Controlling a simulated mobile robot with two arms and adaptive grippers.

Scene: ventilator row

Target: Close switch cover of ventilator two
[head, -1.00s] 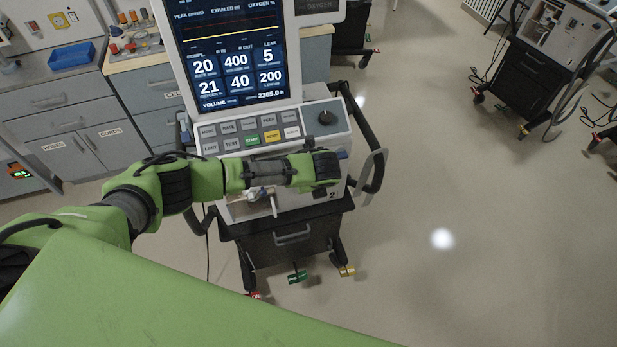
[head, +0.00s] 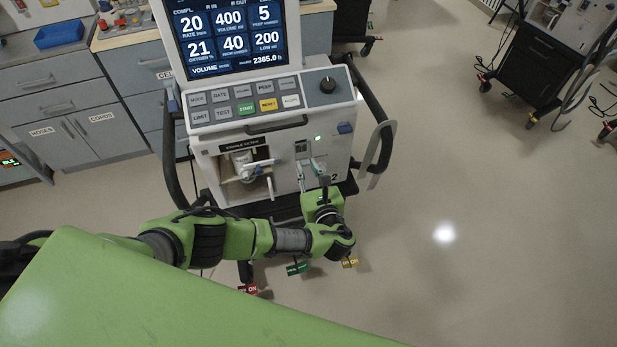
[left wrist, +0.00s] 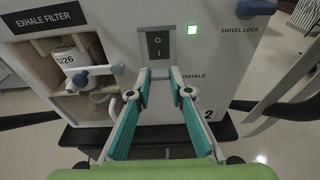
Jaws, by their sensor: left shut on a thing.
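Ventilator two (head: 225,187), marked with a 2, stands ahead with its front facing me. Its black rocker switch (left wrist: 157,45), marked O and I, shows on the front panel beside a lit green light (left wrist: 192,30). A small greyish piece, apparently the switch cover (left wrist: 160,74), sits just below the switch between my fingertips. My left gripper (left wrist: 160,80) reaches up from below, its teal-padded fingers on either side of that piece. It also shows in the head view (head: 308,165). The cover's outline is hard to make out. My right gripper is out of view.
A blue swivel lock (left wrist: 248,8) sits to the upper right. Open floor (head: 450,200) lies to the right.

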